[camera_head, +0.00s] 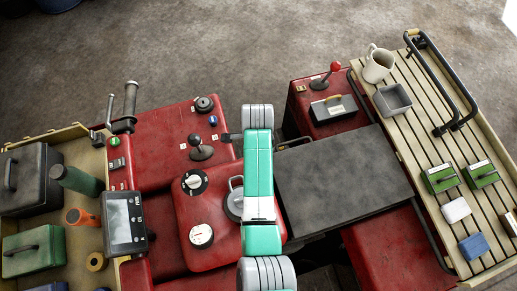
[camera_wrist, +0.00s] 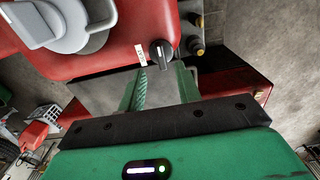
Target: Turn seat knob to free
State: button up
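In the wrist view a small black knob (camera_wrist: 161,54) with a pale pointer line sits at the edge of a red body panel. I take it for the seat knob. A white label (camera_wrist: 141,54) beside it is too small to read. My gripper (camera_wrist: 161,70) is open and empty, its two green fingers apart, with the knob just beyond the gap between the tips. I cannot tell whether the fingers touch it. In the head view my arm hides the knob and gripper. The black seat (camera_head: 340,180) lies right of my arm.
A silver cap with a handle (camera_wrist: 68,24) stands close to the knob, on its left in the wrist view. Yellow-tipped black fittings (camera_wrist: 197,20) stand to its right. In the head view a slatted rack (camera_head: 425,130) is at the right and a loaded tray (camera_head: 80,140) at the left.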

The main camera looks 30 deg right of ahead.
notch_tip(320, 180, down, 5)
jog(key=shift+f, duration=0.15)
jog(key=shift+w, duration=0.1)
grip_shut()
